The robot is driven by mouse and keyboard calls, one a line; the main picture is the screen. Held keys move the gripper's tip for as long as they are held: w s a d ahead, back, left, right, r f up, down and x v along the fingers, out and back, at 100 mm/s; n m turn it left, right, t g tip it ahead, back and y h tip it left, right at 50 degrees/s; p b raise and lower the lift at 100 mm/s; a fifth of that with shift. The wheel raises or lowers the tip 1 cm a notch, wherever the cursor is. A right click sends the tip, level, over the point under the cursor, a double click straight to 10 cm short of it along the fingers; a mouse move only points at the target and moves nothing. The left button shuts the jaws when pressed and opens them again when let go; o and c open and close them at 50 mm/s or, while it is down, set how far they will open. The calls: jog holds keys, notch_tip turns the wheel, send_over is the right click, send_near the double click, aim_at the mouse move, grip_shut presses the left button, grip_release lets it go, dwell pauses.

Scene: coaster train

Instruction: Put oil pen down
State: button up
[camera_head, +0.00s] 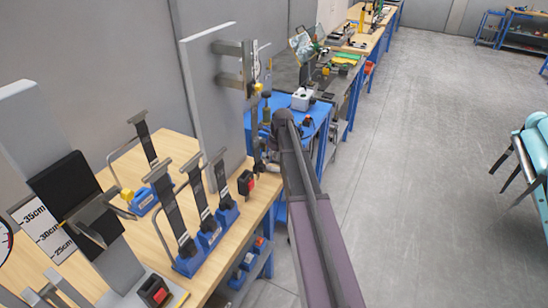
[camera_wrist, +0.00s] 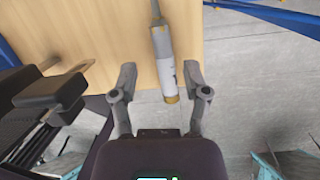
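The oil pen (camera_wrist: 163,55) shows in the wrist view as a grey cylinder with a yellow end and a thin dark far end. It runs lengthwise between the fingers of my gripper (camera_wrist: 160,72). The fingers are apart, with a visible gap on each side of the pen, so I see no grip on it. The wooden tabletop (camera_wrist: 95,30) is behind the pen, and its yellow end shows past the board's edge. I cannot tell whether the pen touches the table. In the head view, my gripper (camera_head: 262,160) is small and partly hidden by my arm at the table's right edge.
Several blue-based stands (camera_head: 188,262) with dark straps fill the wooden table's front. A red-and-black block (camera_head: 245,183) sits near its right edge. A tall grey panel (camera_head: 212,100) rises beside my gripper. A blue bench (camera_head: 318,113) stands behind. Open floor (camera_head: 420,160) lies right.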

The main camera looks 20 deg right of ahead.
jog(key=shift+r, duration=0.1)
dwell(0.3)
jog(key=p+v, duration=1.2)
dwell(0.6)
jog(key=shift+a, duration=0.1)
dwell(2.5)
